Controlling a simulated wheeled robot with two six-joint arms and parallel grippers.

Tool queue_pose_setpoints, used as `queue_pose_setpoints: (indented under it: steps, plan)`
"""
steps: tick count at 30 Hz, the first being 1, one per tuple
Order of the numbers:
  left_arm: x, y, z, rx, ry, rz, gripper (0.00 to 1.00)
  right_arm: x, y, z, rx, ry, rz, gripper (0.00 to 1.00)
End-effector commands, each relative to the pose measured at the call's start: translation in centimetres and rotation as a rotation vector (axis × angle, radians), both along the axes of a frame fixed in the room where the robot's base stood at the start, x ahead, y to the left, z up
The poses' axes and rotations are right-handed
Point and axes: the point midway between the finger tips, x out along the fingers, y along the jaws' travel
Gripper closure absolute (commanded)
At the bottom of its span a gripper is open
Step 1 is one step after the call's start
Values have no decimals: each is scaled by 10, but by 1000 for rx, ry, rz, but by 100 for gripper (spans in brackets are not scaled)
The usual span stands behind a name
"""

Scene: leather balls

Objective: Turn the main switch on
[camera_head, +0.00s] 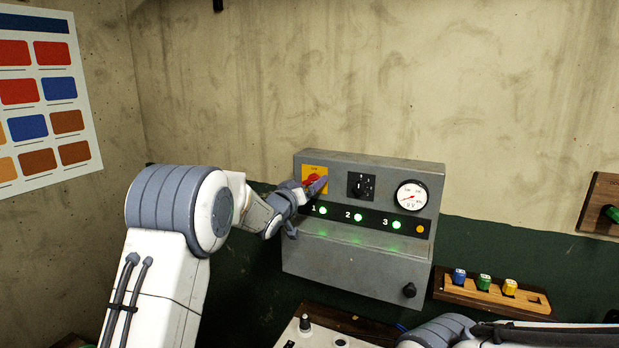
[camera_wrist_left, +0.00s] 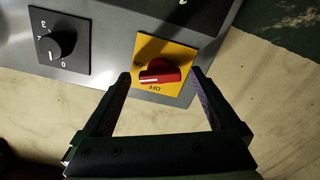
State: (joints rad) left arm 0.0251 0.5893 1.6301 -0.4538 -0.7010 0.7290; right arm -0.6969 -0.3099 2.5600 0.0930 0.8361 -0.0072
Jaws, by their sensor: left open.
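The main switch (camera_head: 313,181) is a red rotary knob on a yellow plate, at the upper left of a grey control box (camera_head: 330,260). In the left wrist view the red knob (camera_wrist_left: 166,72) lies roughly level, its white mark at the left end. "OFF" reads upside down below it; small lettering, seemingly "ON", is at the left. My left gripper (camera_head: 305,209) is at the box's left front, partly covering the plate. In the wrist view its open fingers (camera_wrist_left: 161,80) stand either side of the knob, with visible gaps. My right gripper is out of view.
The box also has a black selector (camera_head: 361,187), a dial gauge (camera_head: 411,196), and lit green lamps (camera_head: 358,217). A wooden tray (camera_head: 460,294) with small coloured pieces is at the right. A white panel (camera_head: 330,338) is below. My right arm enters bottom right.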

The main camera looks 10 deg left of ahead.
Motion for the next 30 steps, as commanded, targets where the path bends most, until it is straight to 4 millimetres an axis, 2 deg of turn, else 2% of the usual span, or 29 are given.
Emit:
queue_pose_setpoints:
  steps: [10, 11, 15, 17, 18, 22, 30]
  plan:
    - [5, -2, -1, 1, 0, 0, 5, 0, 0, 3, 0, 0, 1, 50]
    - [5, -2, -1, 1, 0, 0, 9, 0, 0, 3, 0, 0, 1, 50]
    - [5, -2, -1, 1, 0, 0, 62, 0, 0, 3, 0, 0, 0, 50]
    - [5, -2, -1, 1, 0, 0, 85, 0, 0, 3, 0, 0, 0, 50]
    - [5, -2, -1, 1, 0, 0, 91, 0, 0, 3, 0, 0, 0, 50]
    - [5, -1, -3, 24, -8, -1, 90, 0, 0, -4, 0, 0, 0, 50]
    - [5, -1, -6, 246, -69, 0, 90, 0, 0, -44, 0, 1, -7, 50]
